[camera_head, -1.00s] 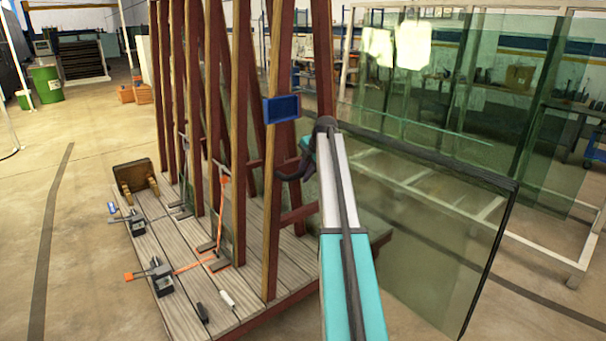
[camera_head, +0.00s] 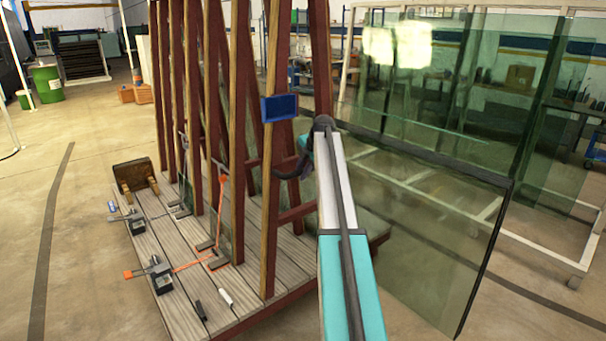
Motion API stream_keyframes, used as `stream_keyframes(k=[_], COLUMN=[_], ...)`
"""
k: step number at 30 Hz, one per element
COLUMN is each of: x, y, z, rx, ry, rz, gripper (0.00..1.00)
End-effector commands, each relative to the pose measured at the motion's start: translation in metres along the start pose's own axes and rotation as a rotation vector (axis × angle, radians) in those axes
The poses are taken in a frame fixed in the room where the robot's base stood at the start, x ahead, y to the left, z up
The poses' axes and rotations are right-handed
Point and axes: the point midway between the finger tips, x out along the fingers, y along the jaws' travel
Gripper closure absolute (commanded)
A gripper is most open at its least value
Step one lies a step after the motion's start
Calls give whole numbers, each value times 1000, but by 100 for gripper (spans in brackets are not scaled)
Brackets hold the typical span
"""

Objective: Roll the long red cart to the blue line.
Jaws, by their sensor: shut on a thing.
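The long red cart (camera_head: 198,120) stands at left centre, with tall red and wood-faced uprights rising from a grey plank deck (camera_head: 180,310). My arm comes up from the bottom of the picture to the cart's near right end. My gripper (camera_head: 290,172) is at the nearest red upright, below a small blue box (camera_head: 280,108). It is shut, seemingly on that upright, but its fingertips are small and partly hidden. No blue line can be made out on the floor; the lines that show look dark grey.
Open floor (camera_head: 90,240) with a dark line lies left of the cart.

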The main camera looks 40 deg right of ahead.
Motion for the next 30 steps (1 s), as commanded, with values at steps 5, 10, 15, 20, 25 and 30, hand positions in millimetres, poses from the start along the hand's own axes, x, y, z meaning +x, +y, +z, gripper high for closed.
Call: stream_keyframes(k=[5, 10, 15, 20, 25, 30], x=[-1, -1, -2, -3, -4, -5], y=[1, -3, -8, -12, -16, -18], z=[-1, -1, 0, 1, 3, 4], rx=[0, 0, 1, 2, 3, 5], ry=[0, 0, 0, -2, -4, -4], rz=[2, -3, -9, -12, -13, -13], gripper=[100, 100, 100, 100, 100, 100])
